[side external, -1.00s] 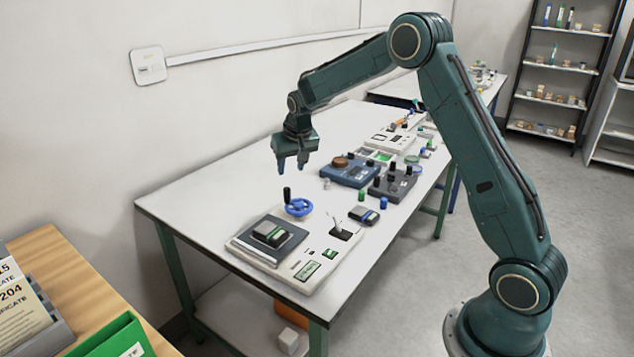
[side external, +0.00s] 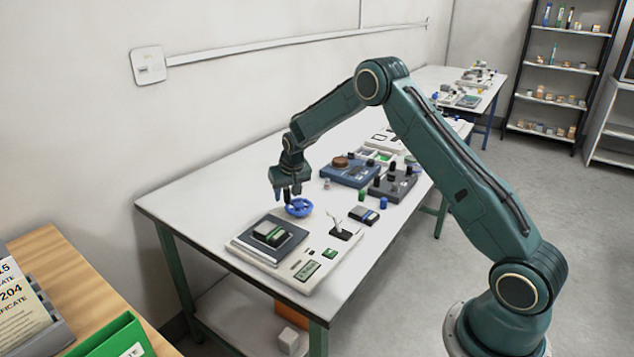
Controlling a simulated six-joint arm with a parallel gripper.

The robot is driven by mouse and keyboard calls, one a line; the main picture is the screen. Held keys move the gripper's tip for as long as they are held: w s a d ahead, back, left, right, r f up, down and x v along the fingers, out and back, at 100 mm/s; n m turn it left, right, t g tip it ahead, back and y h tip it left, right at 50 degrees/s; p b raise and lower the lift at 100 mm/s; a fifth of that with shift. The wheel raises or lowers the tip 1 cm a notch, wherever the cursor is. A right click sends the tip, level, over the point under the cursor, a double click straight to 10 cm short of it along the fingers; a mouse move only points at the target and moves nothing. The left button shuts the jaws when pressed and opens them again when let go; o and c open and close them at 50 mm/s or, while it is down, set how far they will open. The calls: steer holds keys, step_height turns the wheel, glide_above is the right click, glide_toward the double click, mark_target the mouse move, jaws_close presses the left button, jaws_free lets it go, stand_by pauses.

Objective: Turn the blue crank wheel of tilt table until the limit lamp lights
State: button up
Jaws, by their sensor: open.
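The blue crank wheel (side external: 299,208) lies flat at the back edge of the tilt table (side external: 318,258), a pale panel with a dark plate on its left. The wheel's upright black handle, seen earlier, is now hidden behind or between my fingers. My gripper (side external: 286,195) is open, pointing down at the wheel's left side, around or just in front of the handle; I cannot tell whether it touches. A green and dark block (side external: 270,233) sits on the dark plate. A small lever (side external: 338,226) stands on the panel. I cannot make out which part is the limit lamp, or its state.
A blue device (side external: 348,172) and a dark grey device with black knobs (side external: 393,183) stand behind the tilt table. A small dark box (side external: 364,216), a green cylinder (side external: 361,195) and a blue cylinder (side external: 383,202) stand to its right. The white tabletop (side external: 200,200) is clear at left.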

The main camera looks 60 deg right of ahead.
steer(key=shift+f, duration=0.15)
jaws_close()
steer(key=shift+d, duration=0.1)
steer(key=shift+w+d+m+g+h, duration=0.15)
steer(key=shift+d+m+h, duration=0.1)
steer(key=shift+m, duration=0.55)
steer(key=shift+s+d+m+g+h, duration=0.15)
steer(key=shift+d+m+h, duration=0.1)
steer(key=shift+m, duration=0.55)
steer(key=shift+w, duration=0.1)
jaws_free()
